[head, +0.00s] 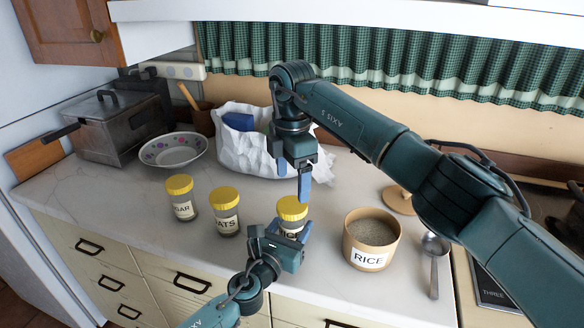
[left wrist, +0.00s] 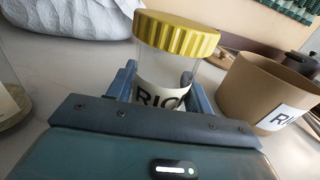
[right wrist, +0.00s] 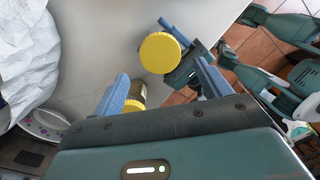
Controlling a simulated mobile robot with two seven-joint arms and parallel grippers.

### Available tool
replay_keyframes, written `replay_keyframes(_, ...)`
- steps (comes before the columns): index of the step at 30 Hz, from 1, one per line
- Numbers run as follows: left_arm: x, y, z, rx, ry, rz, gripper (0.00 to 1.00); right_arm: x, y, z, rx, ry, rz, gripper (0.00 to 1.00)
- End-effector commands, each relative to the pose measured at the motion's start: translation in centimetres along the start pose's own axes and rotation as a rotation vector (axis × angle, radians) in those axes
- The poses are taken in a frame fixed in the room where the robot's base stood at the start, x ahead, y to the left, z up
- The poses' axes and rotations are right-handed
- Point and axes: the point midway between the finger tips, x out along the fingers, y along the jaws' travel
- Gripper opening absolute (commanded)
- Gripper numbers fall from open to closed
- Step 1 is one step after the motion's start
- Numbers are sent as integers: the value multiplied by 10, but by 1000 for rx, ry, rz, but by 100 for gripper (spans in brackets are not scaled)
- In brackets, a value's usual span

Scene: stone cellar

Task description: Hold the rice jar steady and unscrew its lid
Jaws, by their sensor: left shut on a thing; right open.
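The rice jar (head: 291,226) is clear with a yellow lid (head: 291,207) and stands upright on the counter. In the left wrist view, the lid (left wrist: 178,35) sits on top of the jar (left wrist: 155,72), whose label is partly cut off. My left gripper (head: 279,236) is shut around the jar's body, below the lid. My right gripper (head: 303,182) is open and empty above the lid, pointing down. In the right wrist view, the lid (right wrist: 160,53) lies beyond the open fingers of the right gripper (right wrist: 166,78), apart from them.
Sugar (head: 181,200) and oats (head: 225,213) jars with yellow lids stand left. An open tan RICE canister (head: 369,261) stands close right, with a spoon (head: 434,257) and wooden disc (head: 397,200) near it. A white bag (head: 237,152) and bowl (head: 172,150) are behind.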

Motion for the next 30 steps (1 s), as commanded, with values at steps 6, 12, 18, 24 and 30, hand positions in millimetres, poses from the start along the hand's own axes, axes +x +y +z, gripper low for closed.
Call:
replay_keyframes(6, 0, 0, -1, 0, 1, 0, 0, 36, -1, 0, -3, 1, -1, 77)
replay_keyframes(12, 0, 0, -1, 0, 1, 0, 0, 56, 0, 0, -4, 0, 0, 77)
replay_keyframes(18, 0, 0, -1, 0, 1, 0, 0, 61, 0, 0, -4, 0, 1, 77)
replay_keyframes(24, 0, 0, -1, 0, 1, 0, 0, 60, 0, 0, -4, 0, 1, 73)
replay_keyframes(30, 0, 0, -1, 0, 1, 0, 0, 60, 0, 0, -4, 0, 1, 56)
